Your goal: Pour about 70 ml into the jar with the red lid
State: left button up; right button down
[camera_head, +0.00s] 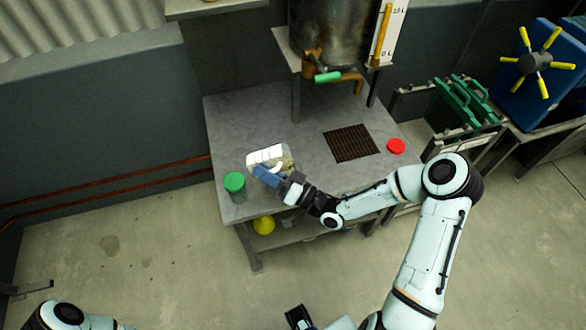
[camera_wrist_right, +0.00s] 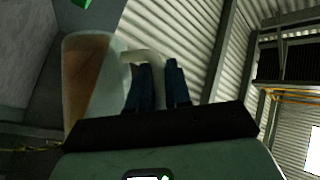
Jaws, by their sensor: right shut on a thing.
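My right gripper (camera_head: 272,176) is shut on the handle of a clear vessel (camera_head: 288,162) over the left part of the grey table. In the right wrist view, the vessel (camera_wrist_right: 88,85) is tilted and holds brownish liquid; the blue fingers (camera_wrist_right: 157,88) are at its pale handle. White patches show on or beside it in the head view. A red lid (camera_head: 396,146) lies at the table's right edge; no jar is visible under it. I cannot make out an open jar near the vessel. A dark gripper-like part, perhaps my left gripper (camera_head: 300,318), is at the bottom edge.
A jar with a green lid (camera_head: 234,183) stands at the table's (camera_head: 238,120) left front corner. A brown grate (camera_head: 351,143) is set in the table below a metal tank (camera_head: 330,30) with a green-handled tap (camera_head: 327,77). A yellow funnel-like thing (camera_head: 264,225) is below the tabletop.

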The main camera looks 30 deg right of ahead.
pick_arm(q)
jog(key=shift+s+f+b, duration=0.2)
jog(key=shift+f+b, duration=0.25)
jog(key=shift+f, duration=0.05)
pick_arm(e)
jog(key=shift+s+d+r+m+t, duration=0.1)
jog(key=shift+d+r+m+t, duration=0.3)
jog(key=shift+m+t, duration=0.25)
dwell(1.2)
